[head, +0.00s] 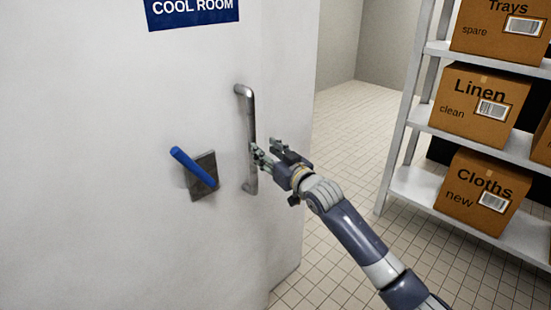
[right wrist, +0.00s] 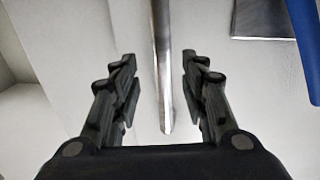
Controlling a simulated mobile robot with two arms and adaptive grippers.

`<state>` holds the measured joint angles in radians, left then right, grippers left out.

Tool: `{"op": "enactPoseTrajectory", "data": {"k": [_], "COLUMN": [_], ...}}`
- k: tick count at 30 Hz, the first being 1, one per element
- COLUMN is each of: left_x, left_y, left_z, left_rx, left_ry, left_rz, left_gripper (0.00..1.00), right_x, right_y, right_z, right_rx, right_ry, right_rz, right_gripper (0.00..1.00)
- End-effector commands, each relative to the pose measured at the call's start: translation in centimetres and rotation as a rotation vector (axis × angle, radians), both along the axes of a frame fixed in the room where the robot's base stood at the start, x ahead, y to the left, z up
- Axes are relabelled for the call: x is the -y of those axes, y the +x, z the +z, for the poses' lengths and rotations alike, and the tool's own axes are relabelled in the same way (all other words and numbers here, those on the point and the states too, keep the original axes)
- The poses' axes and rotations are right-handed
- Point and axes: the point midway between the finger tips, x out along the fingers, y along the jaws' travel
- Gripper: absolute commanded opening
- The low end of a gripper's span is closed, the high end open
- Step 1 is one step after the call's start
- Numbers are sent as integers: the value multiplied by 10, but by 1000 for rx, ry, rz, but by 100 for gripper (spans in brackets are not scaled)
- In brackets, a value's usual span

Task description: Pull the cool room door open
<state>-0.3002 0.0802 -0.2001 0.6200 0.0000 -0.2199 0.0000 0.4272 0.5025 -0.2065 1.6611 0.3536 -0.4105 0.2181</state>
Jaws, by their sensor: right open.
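The white cool room door (head: 90,130) fills the left of the head view. A metal vertical bar handle (head: 249,120) is fixed near its right edge. A blue lever (head: 190,165) on a grey plate sits left of the handle. My right gripper (head: 268,150) is open at the handle's lower half. In the right wrist view the handle (right wrist: 163,70) runs between the two spread fingers of the gripper (right wrist: 159,62), with a gap on both sides. I cannot tell how deep it is between them. My left gripper is not in view.
A blue "COOL ROOM" sign (head: 193,10) is on the door above. A shelf rack (head: 410,185) with cardboard boxes, including the Linen box (head: 468,122) and Cloths box (head: 470,215), stands at the right. Tiled floor (head: 335,165) is clear between door and rack.

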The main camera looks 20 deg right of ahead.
Motion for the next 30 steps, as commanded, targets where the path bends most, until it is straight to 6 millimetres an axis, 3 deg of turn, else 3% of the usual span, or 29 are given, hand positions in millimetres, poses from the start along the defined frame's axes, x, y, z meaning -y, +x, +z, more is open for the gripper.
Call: {"op": "enactPoseTrajectory", "data": {"k": [3, 10, 26, 30], "left_x": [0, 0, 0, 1], "left_y": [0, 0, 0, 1], "left_z": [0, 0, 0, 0], "left_rx": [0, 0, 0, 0], "left_ry": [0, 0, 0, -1], "left_rz": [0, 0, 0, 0], "left_gripper": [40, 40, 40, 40], "right_x": [3, 7, 8, 11], "right_y": [-19, -39, -42, -40], "right_z": [-1, -1, -1, -20], "right_rx": [-1, -3, -2, -30], "right_ry": [-1, -1, 0, -1], "right_rz": [0, -2, -2, -12], "right_gripper": [40, 40, 40, 40]}}
